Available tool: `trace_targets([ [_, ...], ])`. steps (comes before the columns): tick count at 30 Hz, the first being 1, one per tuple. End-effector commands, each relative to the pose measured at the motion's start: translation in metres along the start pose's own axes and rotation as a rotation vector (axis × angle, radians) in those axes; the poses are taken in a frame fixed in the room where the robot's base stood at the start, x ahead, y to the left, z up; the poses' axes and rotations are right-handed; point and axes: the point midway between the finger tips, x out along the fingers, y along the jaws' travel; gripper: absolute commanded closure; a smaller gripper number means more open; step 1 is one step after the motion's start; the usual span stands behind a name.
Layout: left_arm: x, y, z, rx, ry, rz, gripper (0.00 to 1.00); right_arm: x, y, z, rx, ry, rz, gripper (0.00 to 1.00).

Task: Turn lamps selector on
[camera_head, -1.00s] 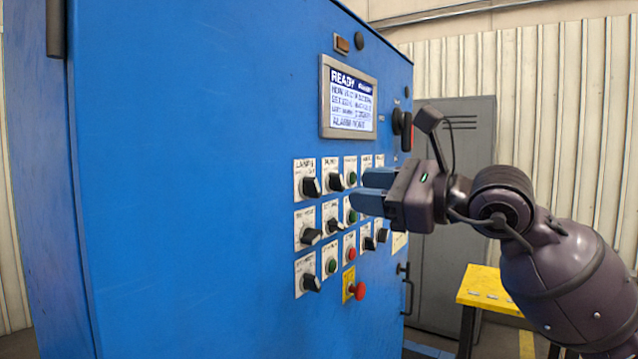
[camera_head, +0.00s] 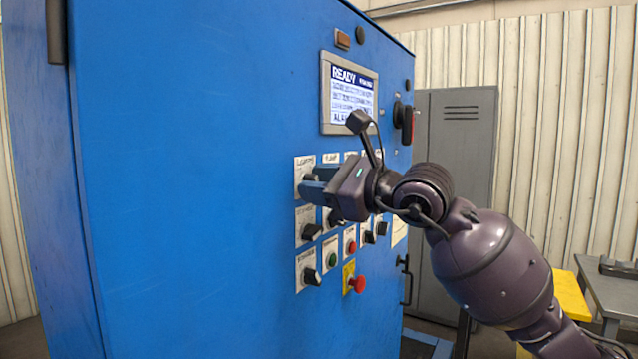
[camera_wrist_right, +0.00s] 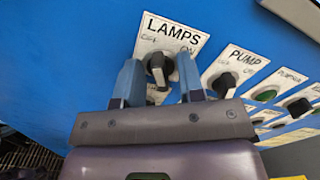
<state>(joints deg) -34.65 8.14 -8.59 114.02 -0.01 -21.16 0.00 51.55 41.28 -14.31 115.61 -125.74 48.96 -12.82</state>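The lamps selector (camera_wrist_right: 158,66) is a black knob on a white plate labelled LAMPS (camera_wrist_right: 172,32), with positions marked on either side. In the head view its plate (camera_head: 304,164) is at the top left of the switch rows, and my gripper partly hides the knob. My right gripper (camera_wrist_right: 158,82) is open, with one blue finger on each side of the knob. I cannot tell whether the fingers touch it. In the head view the right gripper (camera_head: 306,184) reaches in from the right to the panel. My left gripper is not in view.
The pump selector (camera_wrist_right: 224,82) is close to the right finger. Below are other knobs (camera_head: 312,232), a green button (camera_head: 332,259) and a red emergency button (camera_head: 357,285). A display (camera_head: 350,94) sits above. A grey locker (camera_head: 455,135) and yellow table (camera_head: 568,296) stand to the right.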

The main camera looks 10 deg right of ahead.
Motion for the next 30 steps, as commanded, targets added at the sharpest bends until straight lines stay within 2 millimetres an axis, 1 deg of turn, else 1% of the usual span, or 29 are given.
trace_targets([
  [1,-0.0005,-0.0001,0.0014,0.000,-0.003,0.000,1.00,-0.0001,0.0000,0.0001,0.000,0.000,0.000,0.72],
  [6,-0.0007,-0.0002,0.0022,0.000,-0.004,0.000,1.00,-0.0002,0.0000,0.0001,0.000,0.000,0.000,0.98],
  [7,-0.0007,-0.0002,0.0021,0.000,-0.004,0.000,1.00,-0.0002,0.0001,0.0001,0.000,0.000,0.000,1.00],
  [14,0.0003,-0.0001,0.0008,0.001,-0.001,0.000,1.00,-0.0002,0.0002,0.0000,0.009,0.000,0.001,1.00],
  [20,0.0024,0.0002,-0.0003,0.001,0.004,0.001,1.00,0.0000,0.0003,-0.0002,0.070,-0.002,0.001,1.00],
  [26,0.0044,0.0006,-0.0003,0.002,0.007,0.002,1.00,0.0002,0.0000,-0.0004,0.203,-0.002,0.002,1.00],
  [30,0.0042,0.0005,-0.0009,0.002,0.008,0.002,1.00,0.0001,-0.0007,0.0000,0.329,-0.002,0.002,1.00],
])
